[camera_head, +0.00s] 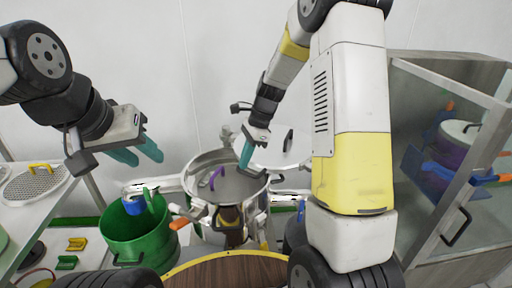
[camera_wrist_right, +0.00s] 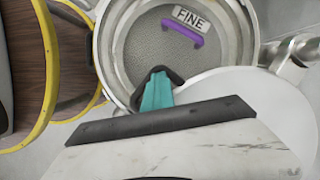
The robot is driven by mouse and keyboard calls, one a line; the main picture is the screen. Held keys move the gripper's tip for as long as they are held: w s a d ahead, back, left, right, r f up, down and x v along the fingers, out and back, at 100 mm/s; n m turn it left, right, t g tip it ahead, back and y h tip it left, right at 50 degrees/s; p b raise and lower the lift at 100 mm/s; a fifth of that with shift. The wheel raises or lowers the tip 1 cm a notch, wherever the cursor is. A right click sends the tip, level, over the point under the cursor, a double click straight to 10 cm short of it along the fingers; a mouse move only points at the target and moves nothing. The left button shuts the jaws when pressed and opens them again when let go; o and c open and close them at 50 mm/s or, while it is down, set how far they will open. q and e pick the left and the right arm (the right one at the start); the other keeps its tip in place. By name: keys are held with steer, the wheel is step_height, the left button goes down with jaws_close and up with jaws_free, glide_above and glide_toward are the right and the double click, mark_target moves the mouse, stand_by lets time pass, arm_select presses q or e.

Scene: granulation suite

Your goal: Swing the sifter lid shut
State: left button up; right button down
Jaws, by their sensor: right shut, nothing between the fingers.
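The round steel sifter (camera_head: 212,166) stands in the middle of the head view with its top uncovered. Inside it lies a grey mesh with a purple handle (camera_head: 217,176) and a FINE label, clear in the right wrist view (camera_wrist_right: 187,18). The pale lid (camera_head: 273,149), with a dark handle (camera_head: 288,140), is swung out at the back right of the sifter; it shows as a white disc in the right wrist view (camera_wrist_right: 285,98). My right gripper (camera_head: 245,156) is shut and empty, pointing down over the sifter's right rim area. My left gripper (camera_head: 138,154) is open and empty, left of the sifter.
A green bucket (camera_head: 133,228) stands left of the sifter. A brown round surface with a yellow rim (camera_head: 226,257) is in front. A glass-fronted cabinet (camera_head: 440,180) stands at the right. A shelf with a mesh disc (camera_head: 36,182) is at the left.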

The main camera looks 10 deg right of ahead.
steer(key=a+m, duration=0.2)
steer(key=a, duration=0.1)
steer(key=a+m+t, duration=0.1)
steer(key=a, duration=0.3)
steer(key=a+m+t, duration=0.1)
steer(key=a+m, duration=0.1)
steer(key=a, duration=0.2)
steer(key=shift+w+a+m, duration=0.1)
steer(key=shift+w+m, duration=0.05)
steer(key=shift+m, duration=0.15)
steer(key=w+a+m+t, duration=0.1)
steer(key=w+a+m, duration=0.3)
steer(key=w+a, duration=0.3)
steer(key=shift+w+a+h, duration=0.25)
steer(key=shift+a+h, duration=0.15)
steer(key=shift+a, duration=1.55)
